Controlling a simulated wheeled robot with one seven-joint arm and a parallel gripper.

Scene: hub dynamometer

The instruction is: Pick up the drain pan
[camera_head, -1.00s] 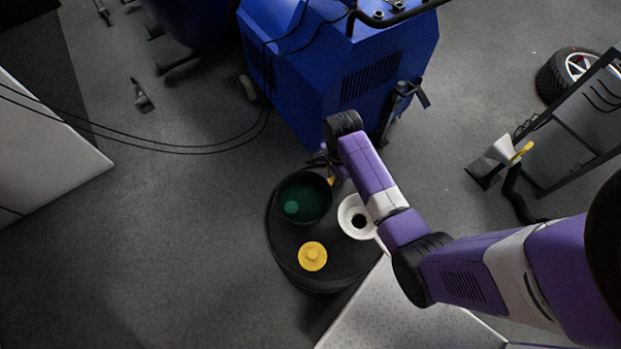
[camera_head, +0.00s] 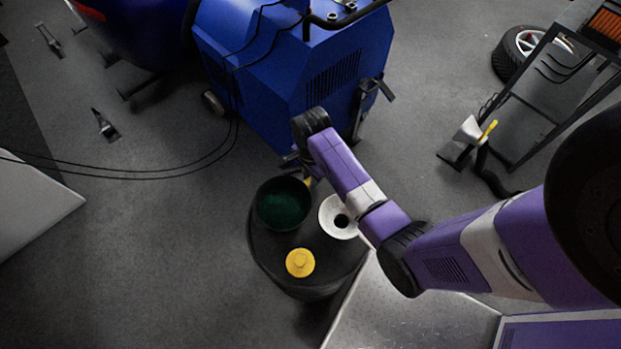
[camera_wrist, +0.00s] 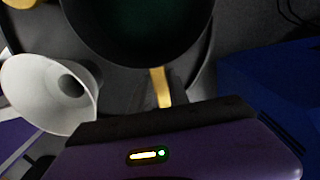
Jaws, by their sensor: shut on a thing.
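The drain pan (camera_head: 284,203) is a round dark vessel with a green inside, on or just above the round black stand (camera_head: 262,258); I cannot tell whether it touches. It also shows at the top of the wrist view (camera_wrist: 140,28). My gripper (camera_head: 304,181) is at the pan's upper right edge and is shut on it. In the wrist view, my gripper (camera_wrist: 160,92) meets the pan's near side, where a yellow strip shows. The fingertips are mostly dark, and the exact contact is hard to see.
A white funnel (camera_head: 328,212) stands right of the pan, close to my arm, and shows in the wrist view (camera_wrist: 40,98). A yellow cap (camera_head: 300,263) lies on the stand in front. A blue machine (camera_head: 270,85) stands behind. The floor at left is mostly clear.

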